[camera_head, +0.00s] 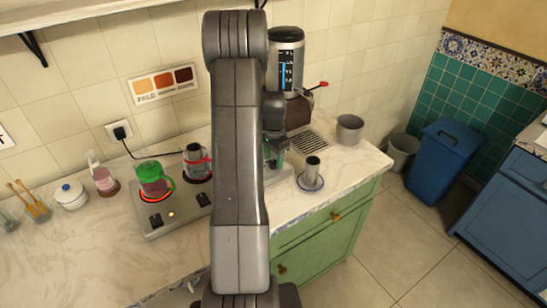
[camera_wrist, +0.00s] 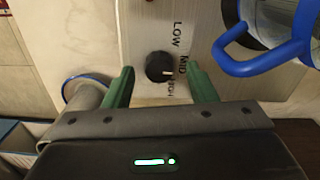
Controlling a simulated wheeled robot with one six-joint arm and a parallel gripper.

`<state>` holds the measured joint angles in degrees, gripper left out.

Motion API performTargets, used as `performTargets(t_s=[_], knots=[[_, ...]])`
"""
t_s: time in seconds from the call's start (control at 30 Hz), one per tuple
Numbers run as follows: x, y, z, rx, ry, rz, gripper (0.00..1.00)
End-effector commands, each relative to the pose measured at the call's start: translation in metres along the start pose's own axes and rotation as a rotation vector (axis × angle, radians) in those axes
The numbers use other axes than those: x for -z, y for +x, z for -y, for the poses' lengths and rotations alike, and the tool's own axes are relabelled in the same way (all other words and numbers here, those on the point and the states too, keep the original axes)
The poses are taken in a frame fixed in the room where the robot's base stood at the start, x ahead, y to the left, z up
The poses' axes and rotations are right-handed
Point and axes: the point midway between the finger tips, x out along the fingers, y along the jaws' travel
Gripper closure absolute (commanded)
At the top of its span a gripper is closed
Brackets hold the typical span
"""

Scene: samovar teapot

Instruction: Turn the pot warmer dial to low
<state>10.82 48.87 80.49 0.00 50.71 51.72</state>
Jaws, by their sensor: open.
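The black round dial (camera_wrist: 159,66) sits on the light metal panel of the pot warmer (camera_wrist: 145,30) in the wrist view. LOW, MID and HIGH are printed around its right side. Its pale mark faces right, near MID and HIGH; I cannot tell exactly which. My gripper (camera_wrist: 162,72) is open, with one green finger on each side of the dial and visible gaps between.
A blue-handled pot (camera_wrist: 258,58) stands close to my right finger. A blue-rimmed saucer (camera_wrist: 72,82) lies left. In the head view, a green pot (camera_head: 153,180) and a red-banded pot (camera_head: 194,158) stand on the warmer. A tall dispenser (camera_head: 287,68) stands behind my arm.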

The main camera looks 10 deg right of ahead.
Motion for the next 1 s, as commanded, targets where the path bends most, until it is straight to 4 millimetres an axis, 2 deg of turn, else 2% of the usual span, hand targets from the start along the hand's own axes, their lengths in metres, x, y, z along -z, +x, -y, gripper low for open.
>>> performTargets(t_s=[0.17,0.4,0.47,0.63,1.0], knots=[[-0.0001,0.0082,-0.0001,0.0,0.0,0.0,0.49],[0.0,0.009,0.0001,0.001,0.0,-0.001,0.49],[0.0001,0.009,0.0001,0.001,0.0,-0.001,0.58],[0.0001,0.0088,0.0001,0.001,0.0,-0.001,0.92],[0.0003,0.0096,0.0004,0.002,-0.049,-0.002,0.93]])
